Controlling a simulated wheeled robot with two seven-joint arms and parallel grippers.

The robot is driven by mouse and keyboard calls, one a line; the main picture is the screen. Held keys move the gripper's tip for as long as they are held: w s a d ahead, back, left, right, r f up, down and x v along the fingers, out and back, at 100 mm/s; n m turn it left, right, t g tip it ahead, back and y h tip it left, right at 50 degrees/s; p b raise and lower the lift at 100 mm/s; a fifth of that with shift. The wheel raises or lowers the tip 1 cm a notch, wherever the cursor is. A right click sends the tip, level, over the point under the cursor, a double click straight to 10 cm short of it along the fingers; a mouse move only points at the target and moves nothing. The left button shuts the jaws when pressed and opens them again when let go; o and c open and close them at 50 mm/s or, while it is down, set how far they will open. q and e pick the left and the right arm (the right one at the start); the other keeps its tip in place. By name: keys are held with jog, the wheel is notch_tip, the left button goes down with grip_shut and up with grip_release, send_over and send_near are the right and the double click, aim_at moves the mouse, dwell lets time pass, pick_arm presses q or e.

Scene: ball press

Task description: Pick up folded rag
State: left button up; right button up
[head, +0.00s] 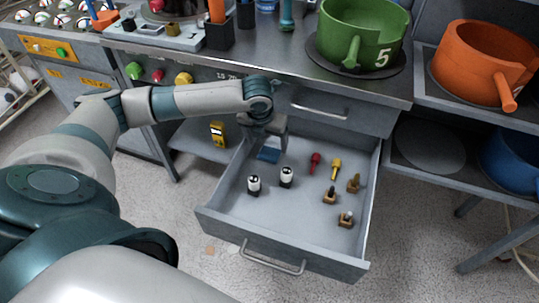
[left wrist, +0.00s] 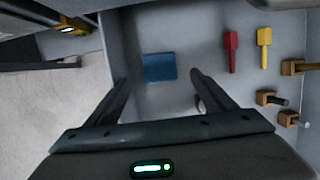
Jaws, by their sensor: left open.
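The folded rag (head: 268,154) is a small blue square lying flat in the back left part of the open drawer. In the left wrist view the blue folded rag (left wrist: 160,67) lies on the drawer floor ahead of the fingertips, between their lines. My left gripper (head: 267,140) reaches down into the drawer above the rag and partly covers it in the head view. In the left wrist view its two fingers (left wrist: 160,80) are spread apart with nothing between them. My right gripper is in neither view.
The open drawer (head: 225,228) also holds two black-and-white cylinders (head: 287,177), a red tool (head: 315,160), a yellow tool (head: 336,166) and several small brass-and-black pieces (head: 346,219). The workbench (head: 290,64) overhangs behind. A green pot (head: 340,40) stands on it.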

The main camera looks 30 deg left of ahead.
aim_at(269, 153)
pick_arm(q)
jog(key=shift+w+f, duration=0.1)
jog(key=shift+f, duration=0.3)
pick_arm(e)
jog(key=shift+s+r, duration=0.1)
pick_arm(q)
jog(key=shift+f, duration=0.1)
jog(key=shift+w+f, duration=0.15)
jog(key=shift+f, duration=0.45)
jog(key=x, duration=0.3)
jog(key=shift+f, duration=0.15)
jog(key=shift+w+a+f, duration=0.1)
jog(key=shift+w+f, duration=0.1)
jog(key=shift+f, duration=0.35)
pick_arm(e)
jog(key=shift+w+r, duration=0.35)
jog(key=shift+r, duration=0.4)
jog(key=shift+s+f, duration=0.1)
pick_arm(q)
jog(key=c, duration=1.1)
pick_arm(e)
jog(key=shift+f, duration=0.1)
